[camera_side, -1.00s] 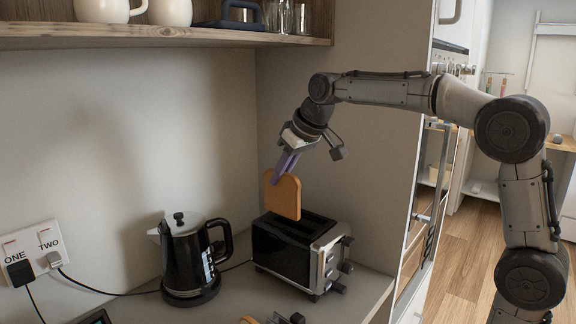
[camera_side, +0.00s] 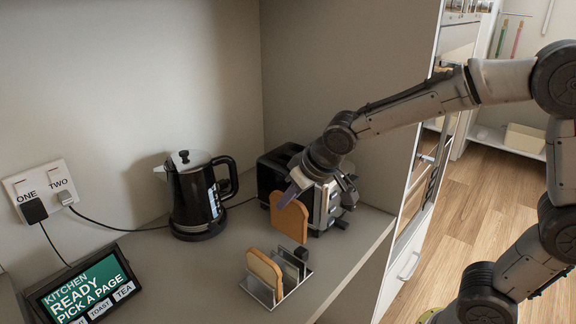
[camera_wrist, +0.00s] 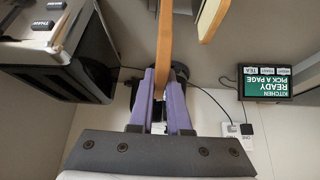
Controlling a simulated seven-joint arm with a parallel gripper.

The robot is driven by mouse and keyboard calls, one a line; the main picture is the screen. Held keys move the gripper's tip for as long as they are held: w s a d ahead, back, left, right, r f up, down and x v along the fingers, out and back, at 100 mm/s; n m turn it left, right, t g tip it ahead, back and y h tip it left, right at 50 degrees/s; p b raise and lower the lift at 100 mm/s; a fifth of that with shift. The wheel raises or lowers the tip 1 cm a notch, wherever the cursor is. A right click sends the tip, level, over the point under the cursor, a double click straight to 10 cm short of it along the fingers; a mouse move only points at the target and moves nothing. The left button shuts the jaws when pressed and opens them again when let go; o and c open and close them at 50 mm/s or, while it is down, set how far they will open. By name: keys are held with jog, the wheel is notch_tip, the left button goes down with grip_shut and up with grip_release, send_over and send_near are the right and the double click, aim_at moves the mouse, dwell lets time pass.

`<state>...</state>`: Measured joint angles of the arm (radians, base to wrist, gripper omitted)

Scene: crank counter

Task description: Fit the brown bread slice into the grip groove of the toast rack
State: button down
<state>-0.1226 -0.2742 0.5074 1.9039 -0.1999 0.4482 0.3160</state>
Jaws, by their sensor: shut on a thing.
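My gripper (camera_side: 293,193) is shut on the brown bread slice (camera_side: 289,218), holding it by its upper edge. The slice hangs upright in front of the toaster, close behind and above the toast rack. In the wrist view, the purple fingers of my gripper (camera_wrist: 161,82) pinch the bread slice (camera_wrist: 165,35), which shows edge-on. The metal toast rack (camera_side: 297,288) stands on the counter with upright dividers. Another bread slice (camera_side: 264,268) stands in its left part, and it also shows at the top of the wrist view (camera_wrist: 211,20). I cannot tell which groove is the grip groove.
The black and chrome toaster (camera_side: 273,173) is right behind my gripper. A black kettle (camera_side: 196,200) stands to the left. A screen (camera_side: 86,290) reading "READY PICK A PAGE" is at the front left. The counter between screen and rack is clear.

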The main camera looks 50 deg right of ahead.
aim_at(291, 236)
jog(key=shift+f, duration=1)
jog(key=shift+f, duration=2.1)
jog(key=shift+f, duration=2.65)
jog(key=c, duration=0.8)
grip_release()
